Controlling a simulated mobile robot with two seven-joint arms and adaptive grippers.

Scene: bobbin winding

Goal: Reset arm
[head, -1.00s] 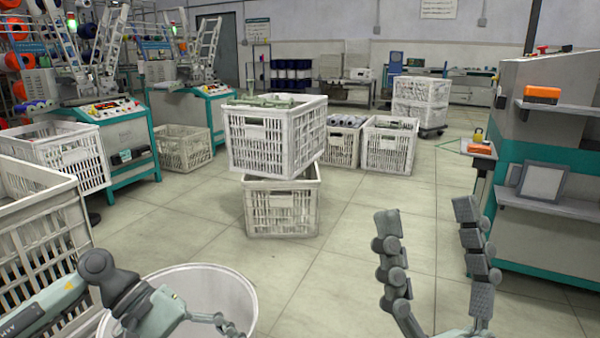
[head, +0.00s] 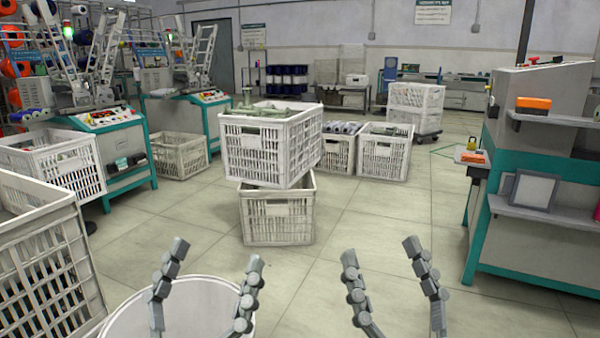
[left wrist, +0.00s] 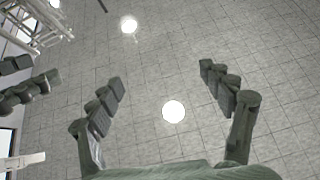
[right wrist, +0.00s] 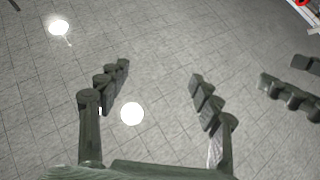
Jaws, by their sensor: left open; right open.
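My left gripper (head: 216,257) stands at the bottom of the head view with its two jointed grey fingers apart and pointing up. The right wrist view shows the right fingers (right wrist: 158,70) spread and empty too. Each wrist view also shows part of the other gripper at its edge.
Two stacked white crates (head: 268,145) stand ahead. Winding machines (head: 115,145) are on the left, a teal and grey workstation (head: 530,240) on the right.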

